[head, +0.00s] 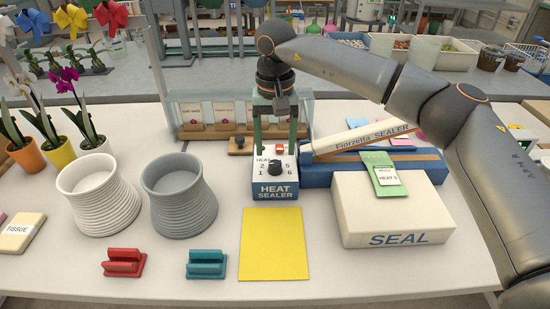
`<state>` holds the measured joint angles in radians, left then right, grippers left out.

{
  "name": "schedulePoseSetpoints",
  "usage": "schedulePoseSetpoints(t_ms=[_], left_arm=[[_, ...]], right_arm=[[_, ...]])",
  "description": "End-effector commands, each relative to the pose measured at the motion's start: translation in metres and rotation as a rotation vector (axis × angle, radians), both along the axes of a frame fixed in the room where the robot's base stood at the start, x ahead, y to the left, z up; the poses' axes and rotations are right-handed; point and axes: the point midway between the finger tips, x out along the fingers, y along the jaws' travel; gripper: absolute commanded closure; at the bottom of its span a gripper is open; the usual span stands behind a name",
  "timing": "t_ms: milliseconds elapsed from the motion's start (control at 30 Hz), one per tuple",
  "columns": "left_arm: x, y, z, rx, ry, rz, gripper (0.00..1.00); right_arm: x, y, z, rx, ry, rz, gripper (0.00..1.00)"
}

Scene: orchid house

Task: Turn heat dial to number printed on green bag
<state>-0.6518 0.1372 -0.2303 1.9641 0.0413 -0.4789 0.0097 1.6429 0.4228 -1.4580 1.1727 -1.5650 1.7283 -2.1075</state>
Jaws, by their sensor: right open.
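The heat sealer's control box (275,191) stands mid-table, with a black dial (274,168) on its top panel. I can read 2 and 1 left of the dial and 5 and 6 right of it; where the dial points is too small to tell. My right gripper (275,145) is open, reaching down from above, its fingers either side of the panel above the dial. Whether they touch anything is unclear. The green bag (391,188) lies at the sealer, right of the box; its white label reads HEAT 5. My left gripper is not in view.
The white sealing arm (362,140) is raised over the blue sealer bed (320,177). A white SEAL block (395,222) stands in front. A yellow sheet (274,243) lies before the control box. White (98,196) and grey (178,196) ribbed pots stand left.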

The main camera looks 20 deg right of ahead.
Motion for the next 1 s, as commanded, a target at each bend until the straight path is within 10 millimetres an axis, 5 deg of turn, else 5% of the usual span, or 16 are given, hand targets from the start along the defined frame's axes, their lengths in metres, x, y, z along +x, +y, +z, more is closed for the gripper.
schedulePoseSetpoints(t_ms=[233, 633, 1000], left_arm=[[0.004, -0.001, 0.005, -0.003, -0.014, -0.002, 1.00], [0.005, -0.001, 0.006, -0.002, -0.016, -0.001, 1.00], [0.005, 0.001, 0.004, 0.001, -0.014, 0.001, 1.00]], right_arm=[[0.000, 0.000, -0.035, 0.000, 0.001, -0.001, 0.31], [0.000, 0.000, -0.042, 0.000, -0.001, -0.001, 0.31], [0.000, 0.000, -0.041, 0.001, -0.001, 0.000, 0.73]])
